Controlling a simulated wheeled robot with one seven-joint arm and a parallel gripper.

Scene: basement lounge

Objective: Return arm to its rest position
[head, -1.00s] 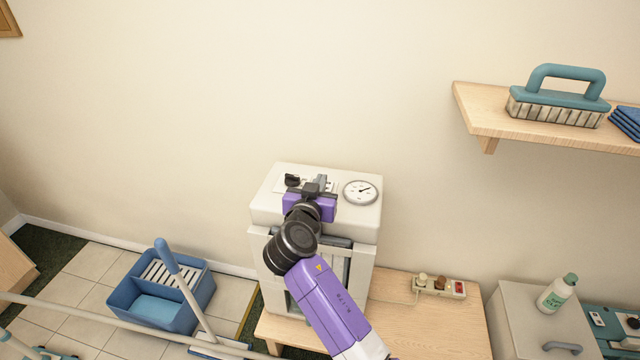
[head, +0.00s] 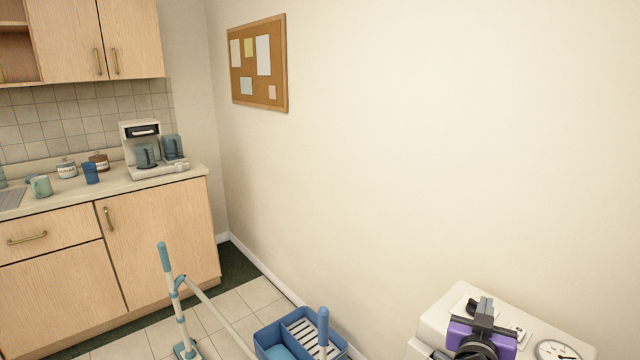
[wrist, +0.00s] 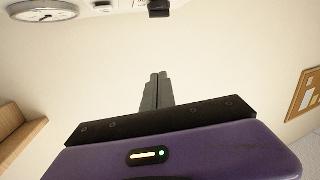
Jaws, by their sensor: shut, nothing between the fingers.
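My gripper (head: 485,306) is at the lower right of the head view, over the front part of a white appliance (head: 440,308). Its purple body and dark fingers show there. In the wrist view the two grey fingers (wrist: 155,92) lie side by side, shut, with nothing between them. The appliance's round gauge (head: 556,351) is right of my gripper in the head view, cut by the bottom edge. The gauge also shows at the top left of the wrist view (wrist: 44,10), with a black knob (wrist: 158,8) at the top. The rest of my arm is out of view.
A blue mop bucket (head: 272,345) and a blue-handled mop (head: 168,285) stand on the tiled floor. A counter (head: 120,192) with a coffee maker (head: 143,160) and mugs is at the left. A cork board (head: 257,62) hangs on the otherwise bare wall.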

